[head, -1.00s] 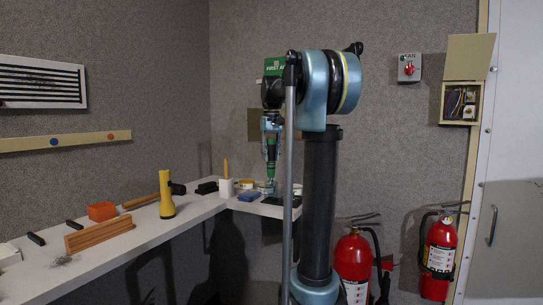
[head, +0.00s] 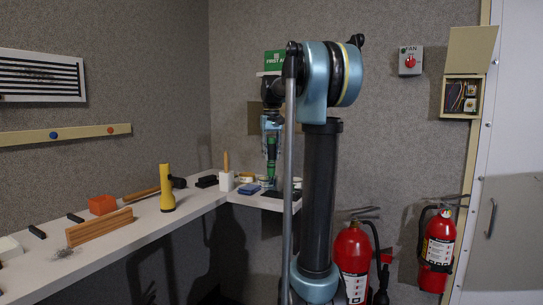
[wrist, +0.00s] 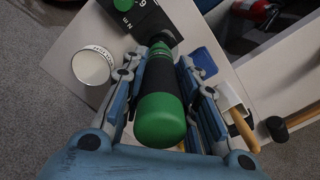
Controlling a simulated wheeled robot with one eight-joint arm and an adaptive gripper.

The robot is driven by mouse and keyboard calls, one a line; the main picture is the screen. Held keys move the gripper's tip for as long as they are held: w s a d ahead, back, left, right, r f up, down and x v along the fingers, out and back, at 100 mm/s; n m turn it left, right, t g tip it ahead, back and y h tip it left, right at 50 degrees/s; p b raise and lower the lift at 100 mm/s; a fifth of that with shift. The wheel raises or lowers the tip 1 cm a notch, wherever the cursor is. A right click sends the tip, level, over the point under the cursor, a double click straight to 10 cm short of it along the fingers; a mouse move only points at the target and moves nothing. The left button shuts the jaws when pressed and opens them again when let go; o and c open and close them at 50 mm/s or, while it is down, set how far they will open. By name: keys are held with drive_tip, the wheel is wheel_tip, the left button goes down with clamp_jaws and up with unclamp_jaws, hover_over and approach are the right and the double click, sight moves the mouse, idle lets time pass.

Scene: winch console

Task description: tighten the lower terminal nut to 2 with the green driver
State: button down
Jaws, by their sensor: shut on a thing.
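My gripper (wrist: 158,92) is shut on the green driver (wrist: 160,118), with the fingers on both sides of its black-and-green handle. In the head view the driver (head: 271,157) hangs upright under my gripper (head: 271,128), low over the back corner of the shelf. Its tip is hidden behind the handle in the wrist view, so I cannot tell whether it touches anything. An open box (head: 461,98) on the right wall holds wires and two pale terminal parts, one above the other. They are too small for me to make out the lower nut.
A black card with white markings (wrist: 150,20) lies beyond the driver. A white round container (wrist: 92,65), a blue block (head: 249,189) and a white holder (head: 226,181) stand close by. A yellow flashlight (head: 167,189) stands on the shelf.

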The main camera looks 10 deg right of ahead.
sight(271, 161)
drive_tip(key=shift+f, duration=1.3)
drive_tip(key=shift+f, duration=0.5)
drive_tip(key=c, duration=1.2)
unclamp_jaws()
